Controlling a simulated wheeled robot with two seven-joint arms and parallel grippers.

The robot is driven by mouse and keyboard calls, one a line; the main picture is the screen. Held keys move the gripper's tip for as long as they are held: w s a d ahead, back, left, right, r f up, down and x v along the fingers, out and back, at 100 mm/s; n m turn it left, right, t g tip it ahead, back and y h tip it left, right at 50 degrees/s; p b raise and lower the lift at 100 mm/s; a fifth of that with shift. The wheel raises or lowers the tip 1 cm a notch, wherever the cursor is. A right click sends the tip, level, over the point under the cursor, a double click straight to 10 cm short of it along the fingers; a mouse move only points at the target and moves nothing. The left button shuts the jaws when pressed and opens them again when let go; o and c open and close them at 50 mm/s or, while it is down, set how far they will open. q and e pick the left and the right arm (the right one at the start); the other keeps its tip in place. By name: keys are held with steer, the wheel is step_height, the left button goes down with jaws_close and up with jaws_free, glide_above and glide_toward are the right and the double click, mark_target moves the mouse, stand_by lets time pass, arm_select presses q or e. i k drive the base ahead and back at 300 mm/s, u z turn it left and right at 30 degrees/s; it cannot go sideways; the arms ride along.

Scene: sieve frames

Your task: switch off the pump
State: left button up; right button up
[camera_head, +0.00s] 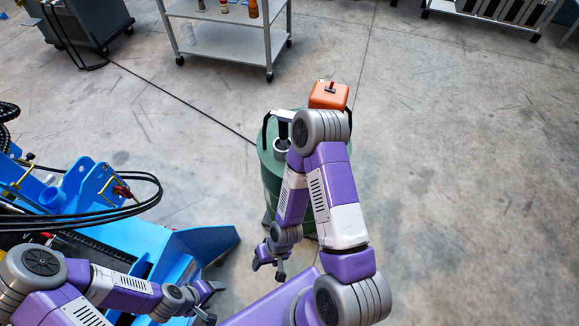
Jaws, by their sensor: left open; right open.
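The pump looks like a green drum (268,165) standing on the floor. An orange box (328,97) with a small dark switch or lever (330,86) on top sits at its far right side. I cannot tell the switch's position. My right arm crosses in front of the drum and hides much of its top and right side. My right gripper (268,266) is open and empty, low in front of the drum, well away from the orange box. My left gripper (213,293) is open and empty, further left beside the blue machine.
A blue machine (200,243) with black hoses fills the lower left, close to my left arm. A grey cart (225,42) with bottles stands at the back. A black cable (180,98) runs over the floor to the drum. The floor at right is clear.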

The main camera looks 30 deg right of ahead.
mark_target(329, 89)
steer(key=z, duration=1.2)
